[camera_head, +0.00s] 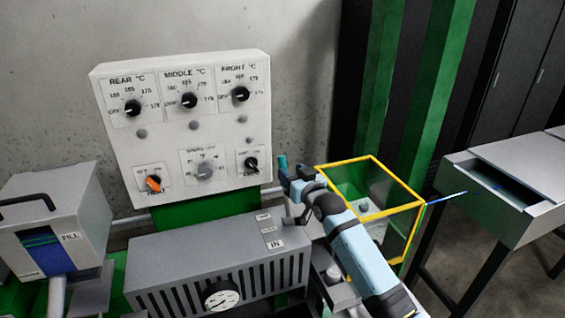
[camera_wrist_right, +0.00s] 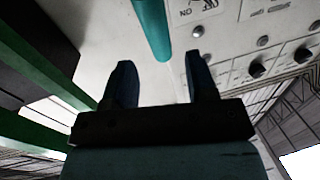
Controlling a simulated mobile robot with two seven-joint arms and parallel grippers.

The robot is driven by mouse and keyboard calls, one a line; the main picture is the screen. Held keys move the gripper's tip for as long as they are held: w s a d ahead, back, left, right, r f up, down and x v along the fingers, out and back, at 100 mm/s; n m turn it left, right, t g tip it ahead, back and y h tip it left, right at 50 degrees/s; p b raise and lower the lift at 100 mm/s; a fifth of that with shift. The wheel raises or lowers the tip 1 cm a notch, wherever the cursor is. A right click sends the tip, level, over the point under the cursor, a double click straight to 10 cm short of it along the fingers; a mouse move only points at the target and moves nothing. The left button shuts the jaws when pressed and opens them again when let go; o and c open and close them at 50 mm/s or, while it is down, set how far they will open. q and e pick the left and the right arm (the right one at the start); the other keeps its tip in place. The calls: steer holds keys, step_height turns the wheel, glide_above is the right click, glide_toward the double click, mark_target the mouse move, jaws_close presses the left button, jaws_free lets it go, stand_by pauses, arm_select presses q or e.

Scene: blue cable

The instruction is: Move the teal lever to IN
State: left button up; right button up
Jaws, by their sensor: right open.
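The teal lever (camera_head: 282,162) shows as a short upright teal tip just above my right gripper in the head view; its lower part is hidden behind the gripper. In the right wrist view the teal lever (camera_wrist_right: 153,28) is a rod coming down from the top edge, its end between the fingertips. My right gripper (camera_head: 296,186) is open, and its two dark fingers (camera_wrist_right: 159,64) stand apart on either side of the rod's end. I cannot tell whether they touch it. The IN label (camera_head: 274,245) is on top of the grey vented box (camera_head: 200,262). My left gripper is not in view.
A white control panel (camera_head: 185,130) with several knobs stands behind. A yellow-framed guard (camera_head: 372,160) is right of my gripper. A grey box marked FILL (camera_head: 55,215) is at left, and a grey table (camera_head: 510,185) at right. A round gauge (camera_head: 221,296) is on the vented box's front.

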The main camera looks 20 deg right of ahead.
mark_target(284, 167)
steer(key=x, duration=0.5)
steer(key=shift+w+p, duration=0.3)
steer(key=shift+s, duration=0.1)
jaws_close()
